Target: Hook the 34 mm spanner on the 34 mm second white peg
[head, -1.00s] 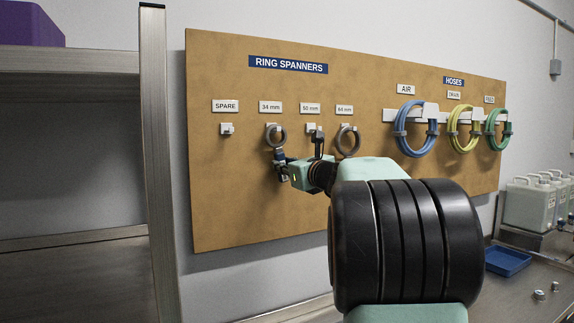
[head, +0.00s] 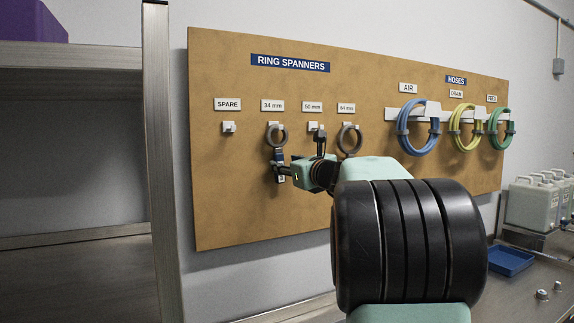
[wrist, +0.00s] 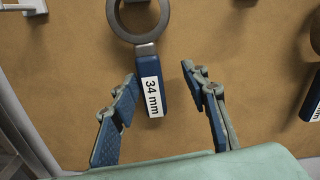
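The 34 mm spanner (head: 277,134) hangs ring up under the 34 mm sign on the board, its ring at the white 34 mm peg (head: 272,124). In the wrist view the spanner (wrist: 149,60) hangs with its blue handle down, and its label reads 34 mm. The ring's contact with the peg is out of the wrist view. My gripper (head: 280,170) is at the handle's lower part. In the wrist view my gripper (wrist: 158,76) is open, with a finger on each side of the handle and gaps on both sides.
The brown board (head: 230,200) carries an empty SPARE peg (head: 229,128) at left. A larger spanner (head: 349,140) hangs to the right under the 64 mm sign. Coiled hoses (head: 418,130) hang further right. A metal shelf post (head: 163,150) stands left of the board.

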